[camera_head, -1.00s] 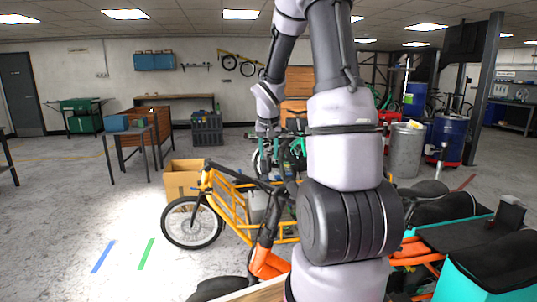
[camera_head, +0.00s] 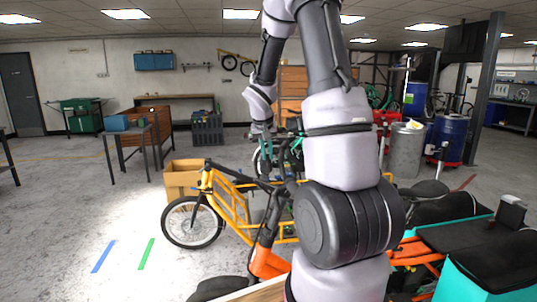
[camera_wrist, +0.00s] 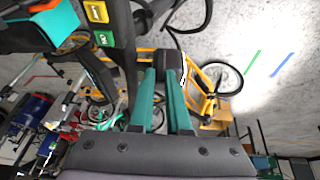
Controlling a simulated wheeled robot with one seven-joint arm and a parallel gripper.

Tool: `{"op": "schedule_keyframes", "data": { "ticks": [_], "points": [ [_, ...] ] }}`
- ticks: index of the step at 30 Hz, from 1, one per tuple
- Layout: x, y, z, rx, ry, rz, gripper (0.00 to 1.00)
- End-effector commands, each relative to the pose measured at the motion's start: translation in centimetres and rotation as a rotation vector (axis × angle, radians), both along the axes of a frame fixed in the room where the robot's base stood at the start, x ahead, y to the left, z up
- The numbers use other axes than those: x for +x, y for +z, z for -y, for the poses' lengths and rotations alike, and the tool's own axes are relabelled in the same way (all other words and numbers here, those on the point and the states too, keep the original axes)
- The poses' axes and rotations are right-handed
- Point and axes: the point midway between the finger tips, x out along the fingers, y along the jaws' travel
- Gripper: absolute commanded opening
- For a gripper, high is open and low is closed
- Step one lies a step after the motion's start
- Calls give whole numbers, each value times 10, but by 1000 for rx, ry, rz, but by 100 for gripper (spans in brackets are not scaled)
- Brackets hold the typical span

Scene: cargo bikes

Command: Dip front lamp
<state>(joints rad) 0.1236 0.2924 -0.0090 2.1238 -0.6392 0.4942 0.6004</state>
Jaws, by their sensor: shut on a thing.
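In the wrist view my gripper (camera_wrist: 163,74) has its two teal fingers drawn in on a small dark part, which looks like the front lamp (camera_wrist: 168,58). Its far side and mount are hidden. A black handlebar unit with a yellow and a green label (camera_wrist: 103,38) is just left of the fingers. A bright light patch lies on the floor (camera_head: 125,222) left of the yellow cargo bike in the head view, and at the right in the wrist view. In the head view my arm hides much of the near bike, and the fingertips are hard to make out.
The yellow cargo bike (camera_head: 232,200) stands ahead, with a cardboard box (camera_head: 183,178) behind it. A blue strip (camera_head: 104,256) and a green strip (camera_head: 146,253) mark the floor. A teal cargo box (camera_head: 487,270) is at the near right.

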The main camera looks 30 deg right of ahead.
Motion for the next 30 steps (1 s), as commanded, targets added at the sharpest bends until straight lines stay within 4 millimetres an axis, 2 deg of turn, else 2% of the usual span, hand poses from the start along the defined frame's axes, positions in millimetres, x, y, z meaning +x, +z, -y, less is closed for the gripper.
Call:
{"op": "schedule_keyframes", "data": {
  "ticks": [17,29,30],
  "points": [
    [7,-7,-19,-294,20,-143,0],
    [7,-7,-19,-320,18,-154,0],
    [7,-7,-19,-319,19,-153,23]
  ]
}}
